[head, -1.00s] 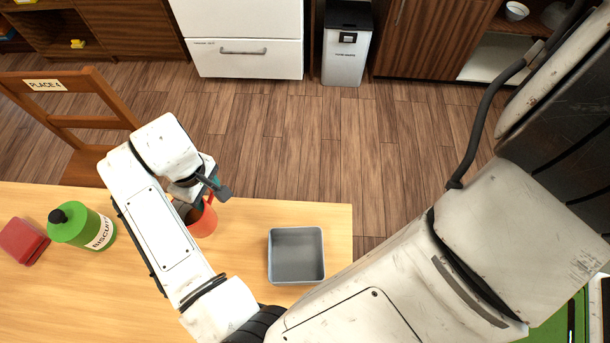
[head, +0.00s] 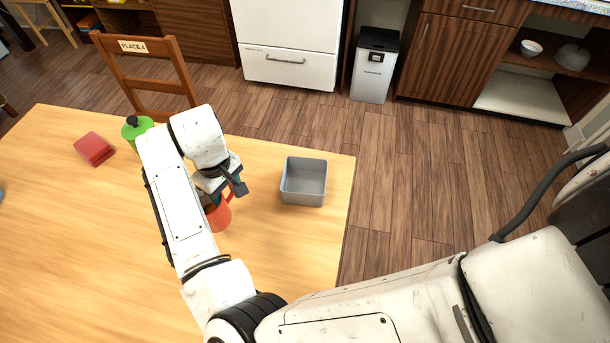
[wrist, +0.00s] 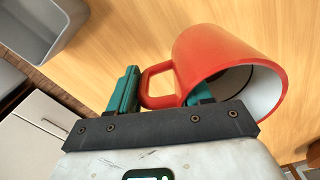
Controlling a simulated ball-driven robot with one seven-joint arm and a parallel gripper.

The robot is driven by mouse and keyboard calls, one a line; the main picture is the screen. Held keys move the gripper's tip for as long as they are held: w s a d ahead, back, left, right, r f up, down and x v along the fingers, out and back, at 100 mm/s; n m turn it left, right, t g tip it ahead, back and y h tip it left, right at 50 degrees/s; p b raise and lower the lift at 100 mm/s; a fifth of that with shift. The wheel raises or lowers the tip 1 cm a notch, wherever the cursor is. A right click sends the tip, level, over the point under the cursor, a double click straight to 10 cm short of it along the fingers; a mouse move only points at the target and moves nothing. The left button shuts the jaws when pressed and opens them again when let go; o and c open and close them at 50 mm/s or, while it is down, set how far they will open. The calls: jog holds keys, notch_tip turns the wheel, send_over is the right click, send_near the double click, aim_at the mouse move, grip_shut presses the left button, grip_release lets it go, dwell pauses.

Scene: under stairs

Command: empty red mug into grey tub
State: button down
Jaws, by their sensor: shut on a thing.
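The red mug (head: 222,214) is partly hidden behind my gripper in the head view. In the wrist view the mug (wrist: 205,50) is large and tilted in the picture, with part of its white inside showing; I cannot tell what it holds. My gripper (wrist: 165,92) is shut on the mug, its teal fingers on either side of the handle. In the head view my gripper (head: 222,190) is left of the grey tub. The grey square tub (head: 289,190) stands on the table near its right edge and looks empty. The tub (wrist: 38,50) also shows at the wrist view's top left.
A green biscuit container (head: 132,128), partly behind my arm, and a red box (head: 94,149) stand on the wooden table (head: 80,240) at left. A wooden chair (head: 150,75) stands behind the table. Bare table lies between mug and tub.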

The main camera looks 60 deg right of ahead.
jog(key=w+d+r+p, duration=0.2)
jog(key=w+d, duration=0.1)
jog(key=d, duration=0.3)
jog(key=w+d+r+p, duration=0.1)
jog(key=w+d+r, duration=0.2)
jog(key=d, duration=0.4)
jog(key=s+d+f+m+p, duration=0.1)
jog(key=s+d+f, duration=0.1)
jog(key=d, duration=0.4)
jog(key=s+d+f+m+p, duration=0.1)
jog(key=s+d+f+p, duration=0.1)
jog(key=d, duration=0.4)
jog(key=shift+s+d+f, duration=0.25)
jog(key=shift+s+f, duration=0.4)
jog(key=shift+s, duration=0.6)
